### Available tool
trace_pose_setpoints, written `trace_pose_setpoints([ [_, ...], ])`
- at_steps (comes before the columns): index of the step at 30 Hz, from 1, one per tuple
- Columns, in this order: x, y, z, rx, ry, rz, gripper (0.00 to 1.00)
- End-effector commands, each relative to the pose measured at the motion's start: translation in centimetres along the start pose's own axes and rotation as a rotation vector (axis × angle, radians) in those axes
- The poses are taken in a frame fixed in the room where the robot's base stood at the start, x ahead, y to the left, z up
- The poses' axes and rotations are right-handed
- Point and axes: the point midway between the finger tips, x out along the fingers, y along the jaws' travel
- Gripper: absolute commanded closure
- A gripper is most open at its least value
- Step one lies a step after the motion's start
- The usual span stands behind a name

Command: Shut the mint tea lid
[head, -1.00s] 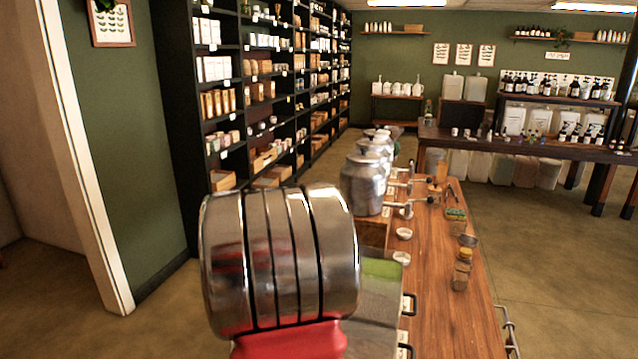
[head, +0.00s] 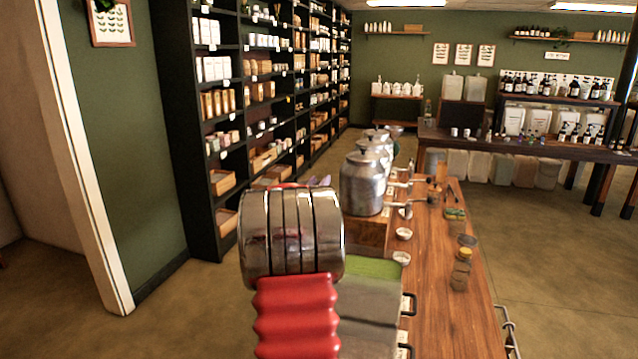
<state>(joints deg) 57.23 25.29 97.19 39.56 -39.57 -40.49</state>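My arm's end, a ringed metal joint above a red ribbed sleeve, fills the lower middle of the head view. Small purple tips, perhaps part of my gripper (head: 318,182), show just behind the joint; their opening is hidden. Grey metal bins (head: 372,302) with dark handles stand along the counter's left side, partly behind my arm. A bright green surface (head: 376,268) shows at the far end of these bins. I cannot tell whether it is a lid or contents. No mint tea label is readable, and the mint tea lid cannot be told apart.
Silver urns (head: 362,184) with taps stand in a row on the wooden counter (head: 432,270). Small white bowls (head: 403,234) and a yellow-capped jar (head: 461,268) are on it. A black stocked shelf (head: 228,130) lines the left wall. The floor at right is open.

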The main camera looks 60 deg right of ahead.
Motion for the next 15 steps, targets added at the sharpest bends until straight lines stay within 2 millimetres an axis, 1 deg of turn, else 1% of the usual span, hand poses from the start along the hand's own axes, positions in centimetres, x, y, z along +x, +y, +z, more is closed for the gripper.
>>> trace_pose_setpoints([
  [4,0.6,0.05,0.02,0.0,0.0,0.0,0.72],
  [11,0.63,0.07,0.0,0.0,0.0,0.0,0.72],
  [15,0.62,0.07,0.01,0.0,0.0,0.001,0.81],
])
